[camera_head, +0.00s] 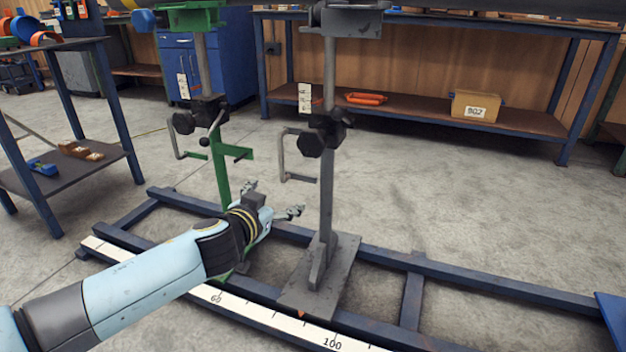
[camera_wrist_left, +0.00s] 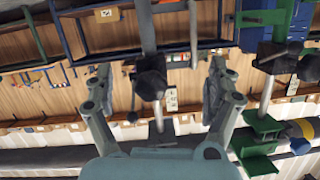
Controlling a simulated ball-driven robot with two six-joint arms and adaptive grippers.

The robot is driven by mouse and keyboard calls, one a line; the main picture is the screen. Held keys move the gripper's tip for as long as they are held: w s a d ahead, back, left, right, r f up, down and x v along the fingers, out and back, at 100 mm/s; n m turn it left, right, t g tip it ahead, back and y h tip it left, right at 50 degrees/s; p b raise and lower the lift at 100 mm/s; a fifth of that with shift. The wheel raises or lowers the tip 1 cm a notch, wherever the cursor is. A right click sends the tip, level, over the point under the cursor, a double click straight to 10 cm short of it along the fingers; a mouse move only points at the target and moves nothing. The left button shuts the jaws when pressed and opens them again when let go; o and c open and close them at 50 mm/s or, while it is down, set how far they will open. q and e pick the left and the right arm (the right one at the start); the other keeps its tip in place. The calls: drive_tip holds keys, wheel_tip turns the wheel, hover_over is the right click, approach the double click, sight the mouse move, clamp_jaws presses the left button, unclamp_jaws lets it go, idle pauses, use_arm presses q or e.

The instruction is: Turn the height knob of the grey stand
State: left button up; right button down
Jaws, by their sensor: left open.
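The grey stand (camera_head: 327,205) stands upright on a flat base plate across the blue floor rails. Its dark faceted knob (camera_head: 312,143) sits on a collar partway up the post, with a grey crank handle (camera_head: 284,155) to its left. My left gripper (camera_head: 273,199) is open and empty, below and left of the knob and apart from it. In the left wrist view, which is upside down, the knob (camera_wrist_left: 151,85) appears between the two spread fingers, beyond their tips as far as I can tell. My right gripper is not in view.
A green stand (camera_head: 222,180) with its own knob and crank is just left of the grey one. A pipe (camera_head: 440,14) runs across the top. Blue rails (camera_head: 480,289) with a white scale cross the floor. A workbench (camera_head: 420,118) stands behind. Floor at right is clear.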

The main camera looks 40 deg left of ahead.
sight(309, 147)
use_arm(q)
drive_tip(key=w+d+r+m+t+b, duration=0.1)
drive_tip(key=w+r+t+b, duration=0.3)
drive_tip(key=r, duration=0.3)
drive_tip(key=shift+g, duration=0.4)
drive_tip(key=x, duration=1.1)
drive_tip(key=shift+w+d+f, duration=0.15)
drive_tip(key=shift+d+f, duration=0.05)
drive_tip(key=shift+f, duration=0.15)
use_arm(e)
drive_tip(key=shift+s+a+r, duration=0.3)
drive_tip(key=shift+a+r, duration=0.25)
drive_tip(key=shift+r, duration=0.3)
use_arm(q)
drive_tip(key=c, duration=1.2)
